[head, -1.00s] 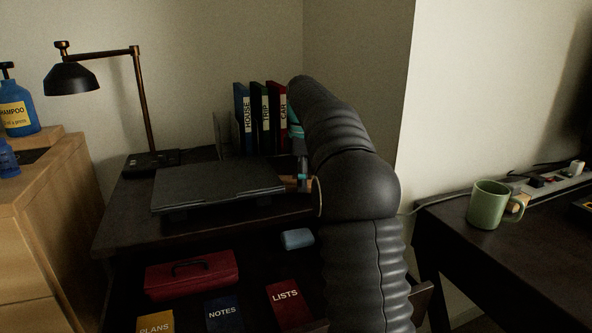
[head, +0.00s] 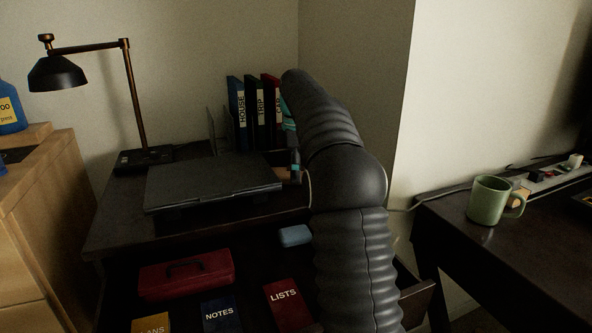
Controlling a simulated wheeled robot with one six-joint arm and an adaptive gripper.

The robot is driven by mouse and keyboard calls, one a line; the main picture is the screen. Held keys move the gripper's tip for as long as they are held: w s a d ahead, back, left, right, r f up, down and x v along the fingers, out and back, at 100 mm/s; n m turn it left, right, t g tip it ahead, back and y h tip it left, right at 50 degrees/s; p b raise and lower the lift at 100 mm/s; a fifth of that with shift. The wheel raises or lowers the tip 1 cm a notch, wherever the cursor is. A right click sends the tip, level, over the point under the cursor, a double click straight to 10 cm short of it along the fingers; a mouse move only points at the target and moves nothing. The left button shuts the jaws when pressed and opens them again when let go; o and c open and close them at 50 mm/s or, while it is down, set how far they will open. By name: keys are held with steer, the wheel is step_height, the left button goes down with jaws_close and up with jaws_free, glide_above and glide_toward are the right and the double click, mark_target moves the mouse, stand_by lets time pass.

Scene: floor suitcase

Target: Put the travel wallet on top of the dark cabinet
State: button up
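The dark cabinet (head: 110,222) stands in the middle, with its drawer pulled open below the top. My arm reaches up over its right side and hides much of that part. Only a small part of my gripper (head: 295,168) shows past the arm, at the right end of the laptop stand. A small brown piece (head: 284,174) shows beside it; I cannot tell whether this is the travel wallet or whether it is held. No travel wallet can be made out for certain. The fingers are mostly hidden.
On the cabinet top are a closed laptop on a stand (head: 212,185), a lamp (head: 135,100) and binders (head: 256,112). The drawer holds a red box (head: 187,275), notebooks (head: 288,303) and a light blue item (head: 295,235). A green mug (head: 487,200) stands on the right desk.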

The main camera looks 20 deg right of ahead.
steer(key=shift+r, duration=0.1)
step_height(320, 180, up, 7)
steer(key=shift+f, duration=0.2)
steer(key=shift+r, duration=0.5)
